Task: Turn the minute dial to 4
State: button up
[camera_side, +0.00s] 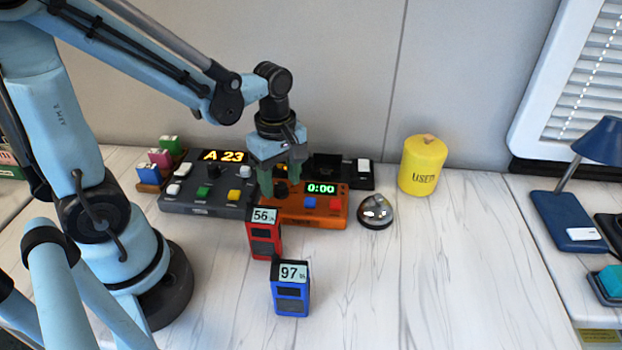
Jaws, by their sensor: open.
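An orange timer box (330,213) stands on the white table, with a green display (321,188) reading 0:00. It has a blue button and a red button on its front face. A dark round dial (281,188) sits at its left, left of the display. My gripper (280,187) points down over this dial, its green fingers open on either side of it. Whether the fingers touch the dial cannot be told. Any markings around the dial are too small or hidden to read.
A grey panel (230,208) showing "A 23" stands left of the timer. A red block (264,240) marked 56 and a blue block (291,299) marked 97 stand in front. A silver bell (376,212) and yellow canister (423,167) are to the right.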

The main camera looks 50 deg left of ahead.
jog(key=shift+f, duration=0.3)
grip_shut()
dwell(0.4)
jog(key=shift+m, duration=3.3)
